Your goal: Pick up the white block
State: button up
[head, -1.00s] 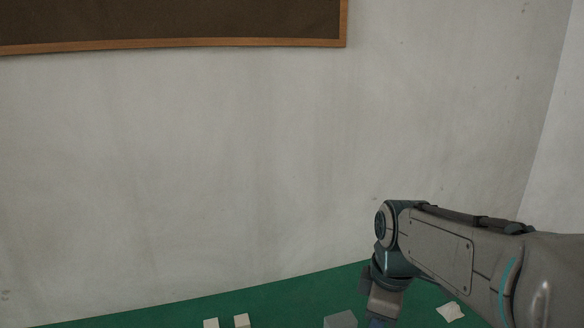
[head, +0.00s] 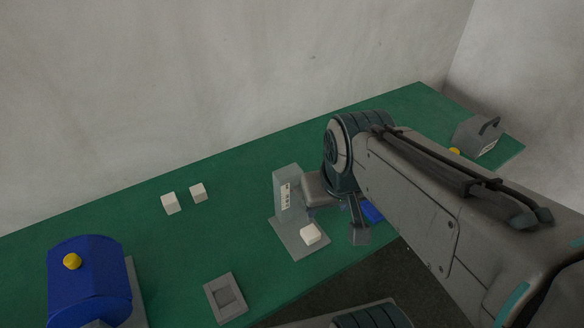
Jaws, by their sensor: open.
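Three small white blocks show in the head view. One white block (head: 310,234) sits on the flat base of the grey pad printer (head: 288,196). The other two, a left white block (head: 170,203) and a right white block (head: 198,192), stand a little apart on the green table (head: 130,210). My gripper (head: 350,222) is open and hangs just right of the printer, near the block on its base. It is apart from the two blocks on the table. My arm hides part of the gripper and the table behind it.
A blue rounded machine with a yellow knob (head: 90,285) stands at the front left. A grey square fixture with a recess (head: 225,298) lies near the front edge. A grey box with a handle (head: 478,137) stands at the far right. The table's back left is clear.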

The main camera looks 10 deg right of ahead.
aim_at(310, 235)
jog(key=u, duration=2.6)
jog(key=k, duration=1.2)
jog(key=z, duration=1.4)
jog(key=i, duration=0.5)
